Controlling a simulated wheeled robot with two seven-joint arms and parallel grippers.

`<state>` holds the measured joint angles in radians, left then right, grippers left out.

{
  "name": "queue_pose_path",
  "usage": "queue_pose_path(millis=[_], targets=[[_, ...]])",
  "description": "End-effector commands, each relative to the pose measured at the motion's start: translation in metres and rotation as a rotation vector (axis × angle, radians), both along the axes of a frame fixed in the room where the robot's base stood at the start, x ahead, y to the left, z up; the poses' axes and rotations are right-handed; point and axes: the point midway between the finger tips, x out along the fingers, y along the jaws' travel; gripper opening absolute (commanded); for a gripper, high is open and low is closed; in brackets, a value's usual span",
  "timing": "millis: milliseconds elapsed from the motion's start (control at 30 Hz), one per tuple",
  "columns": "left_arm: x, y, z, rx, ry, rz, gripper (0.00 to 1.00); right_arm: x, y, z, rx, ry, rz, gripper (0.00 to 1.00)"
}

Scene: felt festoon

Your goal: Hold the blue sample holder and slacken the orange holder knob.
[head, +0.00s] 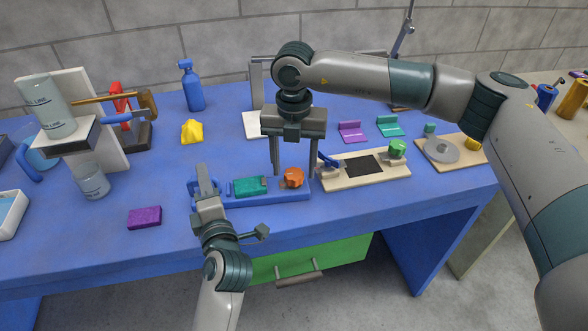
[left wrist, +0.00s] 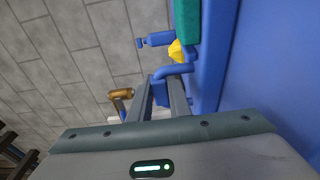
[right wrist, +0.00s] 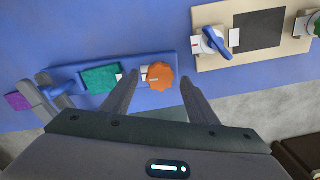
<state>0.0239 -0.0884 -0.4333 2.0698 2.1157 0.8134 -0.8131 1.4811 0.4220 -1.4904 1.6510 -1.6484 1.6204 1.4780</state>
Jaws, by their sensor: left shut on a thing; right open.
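The blue sample holder (head: 262,199) lies flat near the table's front edge. It carries a green block (head: 250,186) and the orange knob (head: 292,177) at its right end. My left gripper (head: 204,182) is shut on the blue handle at the holder's left end; the handle shows between the fingers in the left wrist view (left wrist: 160,92). My right gripper (head: 294,172) points down over the orange knob and is open. In the right wrist view the knob (right wrist: 160,76) sits between the spread fingers, with gaps on both sides. I cannot tell the exact fingertip height.
A cream board (head: 365,178) with a green knob (head: 397,149) lies close on the right. A purple block (head: 145,217) lies front left. A yellow lump (head: 192,132) and blue bottle (head: 191,86) stand behind. The blue table (head: 110,262) is clear around the purple block.

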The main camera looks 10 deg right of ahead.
Motion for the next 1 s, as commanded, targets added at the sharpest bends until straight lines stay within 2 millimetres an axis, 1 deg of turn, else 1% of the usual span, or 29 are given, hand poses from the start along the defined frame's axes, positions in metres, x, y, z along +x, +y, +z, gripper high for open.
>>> queue_pose_path(millis=[33,100,200,500,533,567,600,700,1000], targets=[[0.0,0.0,-0.002,0.0,0.005,0.0,0.0,0.0,0.0,-0.006,-0.002,0.001,0.0,0.53],[0.0,0.0,-0.002,0.0,0.005,0.0,0.0,0.0,0.0,-0.012,-0.001,0.0,-0.001,0.53],[0.0,0.0,-0.002,0.0,0.005,0.0,0.0,0.0,0.0,-0.016,0.0,0.0,-0.001,0.53],[0.0,0.0,-0.003,0.0,0.005,0.0,0.0,0.0,0.0,-0.018,0.0,-0.001,-0.001,0.53],[0.0,0.0,-0.003,0.0,0.005,0.0,0.0,0.0,0.0,-0.018,0.0,-0.001,-0.001,0.51],[0.0,0.0,-0.003,0.0,0.005,0.0,0.0,0.0,0.0,-0.018,0.0,0.0,-0.001,0.44],[0.0,0.0,-0.003,0.0,0.005,0.0,0.0,0.0,0.0,-0.018,0.0,0.0,-0.001,0.34],[0.0,0.0,-0.003,0.0,0.005,0.0,0.0,0.0,0.0,-0.018,0.0,-0.001,-0.001,0.12],[0.0,0.0,-0.003,0.0,0.005,0.0,0.0,0.0,0.0,-0.017,0.0,-0.001,0.014,0.12]])
